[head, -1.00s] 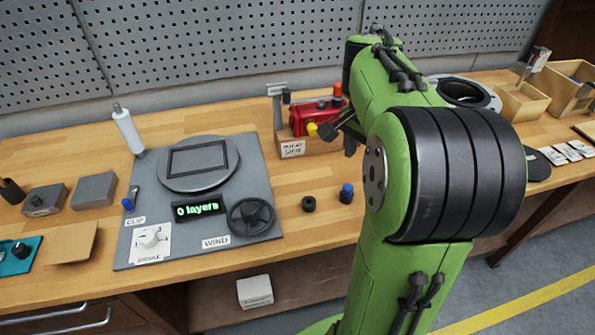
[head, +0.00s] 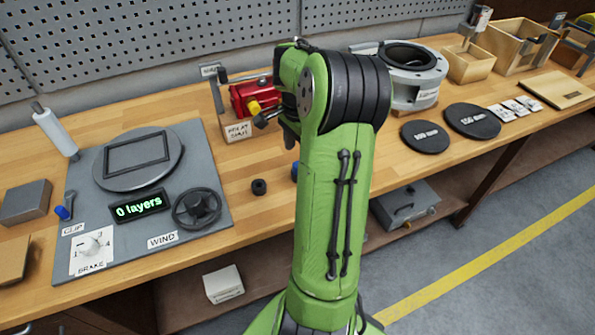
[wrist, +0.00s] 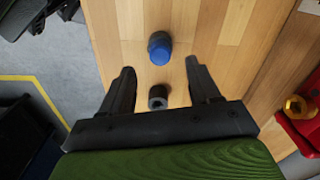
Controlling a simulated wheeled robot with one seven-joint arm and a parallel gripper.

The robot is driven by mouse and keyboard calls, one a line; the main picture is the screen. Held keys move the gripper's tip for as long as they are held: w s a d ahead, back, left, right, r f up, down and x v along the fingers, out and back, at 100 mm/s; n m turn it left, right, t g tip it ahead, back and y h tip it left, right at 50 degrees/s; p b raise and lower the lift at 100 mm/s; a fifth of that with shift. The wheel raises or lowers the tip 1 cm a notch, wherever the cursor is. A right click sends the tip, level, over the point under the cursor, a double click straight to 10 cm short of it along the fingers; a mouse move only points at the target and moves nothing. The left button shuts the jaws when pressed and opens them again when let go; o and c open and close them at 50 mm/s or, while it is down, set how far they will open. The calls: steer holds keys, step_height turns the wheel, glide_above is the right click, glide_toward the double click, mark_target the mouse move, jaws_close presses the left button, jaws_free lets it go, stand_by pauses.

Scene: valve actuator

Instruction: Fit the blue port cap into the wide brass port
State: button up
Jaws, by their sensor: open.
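The blue port cap (wrist: 160,50) stands on the wooden bench, with a dark lower part. In the head view the cap (head: 295,171) is mostly hidden by my arm. My gripper (wrist: 159,66) is open and empty, its two black fingers apart on either side of the picture's middle. The cap shows just beyond the fingertips, roughly centred between them. A brass ring-shaped port (wrist: 295,107) shows on the red actuator body (wrist: 299,128) at the right edge of the wrist view. In the head view the red body (head: 252,95) has a yellow end piece (head: 254,106).
A small black ring-like part (wrist: 157,97) stands on the bench between the fingers in the wrist view, left of the blue cap in the head view. A winding plate (head: 150,215) with a handwheel lies left. A grey flanged housing (head: 405,75) and black discs stand right.

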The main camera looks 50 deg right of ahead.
mark_target(297, 164)
step_height(297, 164, down, 5)
steer(key=shift+w+a+f+b, duration=0.1)
steer(key=shift+b, duration=0.6)
